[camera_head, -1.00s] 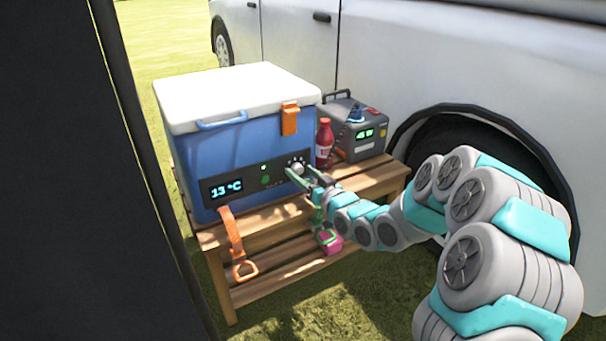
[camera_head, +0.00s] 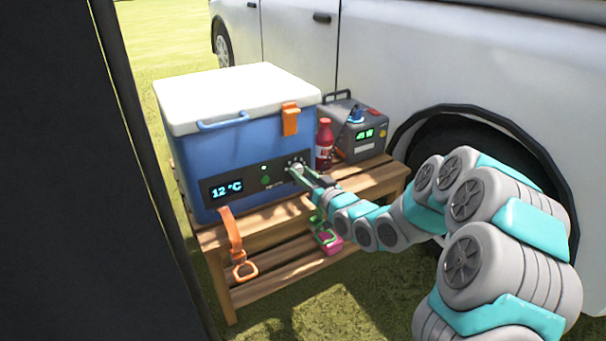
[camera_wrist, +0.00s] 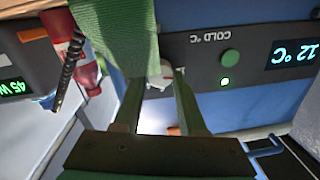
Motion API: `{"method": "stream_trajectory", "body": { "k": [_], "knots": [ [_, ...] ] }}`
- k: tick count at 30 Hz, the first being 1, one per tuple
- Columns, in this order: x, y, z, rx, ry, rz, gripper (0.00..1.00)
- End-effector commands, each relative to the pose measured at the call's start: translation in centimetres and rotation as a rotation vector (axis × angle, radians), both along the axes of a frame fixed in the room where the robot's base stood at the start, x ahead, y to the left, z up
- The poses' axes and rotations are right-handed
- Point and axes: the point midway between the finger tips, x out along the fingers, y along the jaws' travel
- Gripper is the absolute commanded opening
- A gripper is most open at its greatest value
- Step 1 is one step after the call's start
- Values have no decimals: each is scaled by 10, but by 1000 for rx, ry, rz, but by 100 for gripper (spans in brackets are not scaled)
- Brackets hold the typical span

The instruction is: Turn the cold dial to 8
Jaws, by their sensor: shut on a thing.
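The blue cooler (camera_head: 270,140) with a white lid stands on a wooden bench, and its dark panel (camera_head: 240,182) faces me. The display (camera_head: 228,189) reads 12 °C; in the wrist view the display (camera_wrist: 294,54) appears upside down. The cold dial (camera_head: 297,168) is at the panel's right end. In the wrist view the dial (camera_wrist: 160,74) is pale and mostly hidden between the fingers. My gripper (camera_head: 301,173) is at the panel, shut on the dial; its green fingers (camera_wrist: 158,85) lie on both sides of it. The dial's scale numbers are not readable.
A red bottle (camera_head: 324,144) and a grey power box (camera_head: 357,130) stand right of the cooler. An orange strap (camera_head: 231,235) hangs in front of the bench (camera_head: 280,262). A pink item (camera_head: 329,243) lies on the lower shelf. A white vehicle (camera_head: 430,60) stands behind.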

Motion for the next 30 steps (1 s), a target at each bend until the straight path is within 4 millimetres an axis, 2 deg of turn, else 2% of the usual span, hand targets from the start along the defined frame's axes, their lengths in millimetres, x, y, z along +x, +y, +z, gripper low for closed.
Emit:
{"method": "stream_trajectory", "body": {
  "k": [30],
  "knots": [
    [0, 0, -1, 520, 352, -1, 0]
  ]
}}
